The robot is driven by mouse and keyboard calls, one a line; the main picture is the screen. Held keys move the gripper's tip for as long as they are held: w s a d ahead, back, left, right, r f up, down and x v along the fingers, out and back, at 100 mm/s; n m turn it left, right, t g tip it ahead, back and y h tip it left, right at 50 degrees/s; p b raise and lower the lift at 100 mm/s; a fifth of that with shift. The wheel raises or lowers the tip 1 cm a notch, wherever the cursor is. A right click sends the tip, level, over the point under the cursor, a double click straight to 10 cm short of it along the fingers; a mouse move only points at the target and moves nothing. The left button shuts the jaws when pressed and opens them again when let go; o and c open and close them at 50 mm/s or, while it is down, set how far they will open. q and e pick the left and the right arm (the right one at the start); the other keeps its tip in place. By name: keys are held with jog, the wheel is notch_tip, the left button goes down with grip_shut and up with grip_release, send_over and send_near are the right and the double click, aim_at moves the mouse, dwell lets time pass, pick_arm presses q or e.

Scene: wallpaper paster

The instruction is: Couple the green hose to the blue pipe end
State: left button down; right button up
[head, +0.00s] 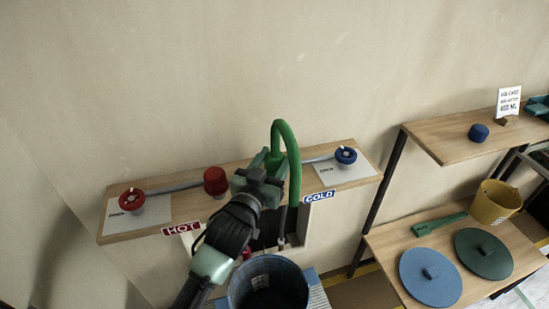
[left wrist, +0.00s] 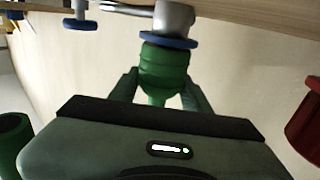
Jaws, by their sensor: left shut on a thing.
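My left gripper (head: 262,168) is at the wall shelf, beside the arched green hose (head: 289,148). In the left wrist view its fingers (left wrist: 160,92) are shut on the hose's green end piece (left wrist: 164,70). The end piece lines up with the blue-ringed grey pipe end (left wrist: 174,24) and appears to meet the blue ring; I cannot tell whether it is fully seated. In the head view my gripper hides this joint. My right gripper is not in view.
The wooden shelf (head: 185,222) carries a red valve (head: 131,199), a red cap (head: 215,180) and a blue valve (head: 346,156). A dark blue bucket (head: 234,290) stands below. A lower table at right holds a yellow bucket (head: 494,203), a blue lid (head: 430,280) and a green lid (head: 484,255).

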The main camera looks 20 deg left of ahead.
pick_arm(q)
jog(key=shift+f, duration=0.25)
jog(key=c, duration=0.6)
grip_release()
jog(key=shift+s+f, duration=0.1)
jog(key=shift+s, duration=0.1)
jog(key=s+b, duration=0.1)
jog(key=s, duration=0.4)
jog(key=s+b, duration=0.1)
jog(key=s, duration=0.1)
jog(key=shift+s+a+b, duration=0.25)
jog(key=shift+a+b, duration=0.05)
